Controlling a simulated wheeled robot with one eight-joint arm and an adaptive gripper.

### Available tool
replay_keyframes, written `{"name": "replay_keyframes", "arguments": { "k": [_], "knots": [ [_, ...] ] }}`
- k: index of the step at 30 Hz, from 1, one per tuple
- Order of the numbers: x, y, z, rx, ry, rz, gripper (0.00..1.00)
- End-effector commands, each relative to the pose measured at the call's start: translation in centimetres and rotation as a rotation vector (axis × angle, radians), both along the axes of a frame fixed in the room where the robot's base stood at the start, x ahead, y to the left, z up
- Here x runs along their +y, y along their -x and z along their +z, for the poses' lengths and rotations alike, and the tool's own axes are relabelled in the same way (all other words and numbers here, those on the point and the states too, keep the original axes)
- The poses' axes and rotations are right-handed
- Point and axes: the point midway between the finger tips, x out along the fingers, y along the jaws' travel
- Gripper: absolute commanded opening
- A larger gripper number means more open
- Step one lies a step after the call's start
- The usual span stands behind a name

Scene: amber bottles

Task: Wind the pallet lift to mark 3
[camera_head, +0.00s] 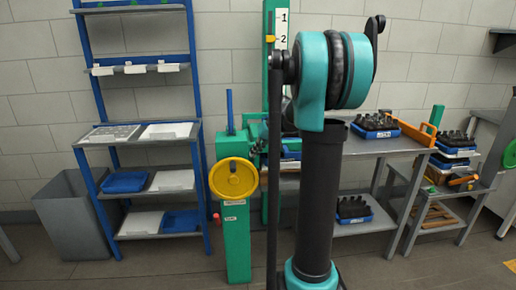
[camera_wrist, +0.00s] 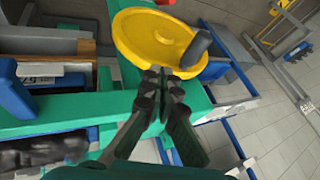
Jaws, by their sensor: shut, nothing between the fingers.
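The pallet lift's green post (camera_head: 237,240) carries a yellow handwheel (camera_head: 233,179), seen whole in the head view. In the wrist view the yellow wheel (camera_wrist: 150,40) is close, with a dark grey crank knob (camera_wrist: 196,48) standing from its right side. My gripper (camera_wrist: 167,74) has its fingers together and empty, tips at the wheel's lower edge, just left of and below the knob; I cannot tell whether they touch. A yellow pointer (camera_head: 270,38) sits beside mark 2 on the white scale (camera_head: 281,31). Mark 3 is not visible; my arm covers the area below. The gripper is hidden in the head view.
My arm blocks the middle of the head view. A blue rack with grey shelves (camera_head: 138,142) and a grey bin (camera_head: 78,216) stand at left. A grey bench (camera_head: 385,147) holds a blue crate of dark bottles (camera_head: 376,128) at right. Floor shows in front.

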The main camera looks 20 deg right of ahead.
Motion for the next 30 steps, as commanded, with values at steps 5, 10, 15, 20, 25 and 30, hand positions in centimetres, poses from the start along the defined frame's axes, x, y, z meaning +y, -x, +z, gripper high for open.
{"name": "replay_keyframes", "arguments": {
  "k": [5, 10, 15, 20, 25, 30],
  "knots": [
    [1.4, -1.5, -3.0, 0.0, 0.001, 0.002, 0.0],
    [3.7, -1.9, -3.9, 0.001, 0.001, 0.003, 0.0],
    [5.1, -2.1, -4.1, 0.0, 0.001, 0.0, 0.0],
    [5.4, -2.1, -4.2, 0.0, 0.001, 0.0, 0.0],
    [5.4, -2.1, -4.2, 0.0, 0.001, 0.0, 0.0],
    [5.5, -2.1, -4.2, 0.001, 0.005, 0.001, 0.0]
  ]
}}
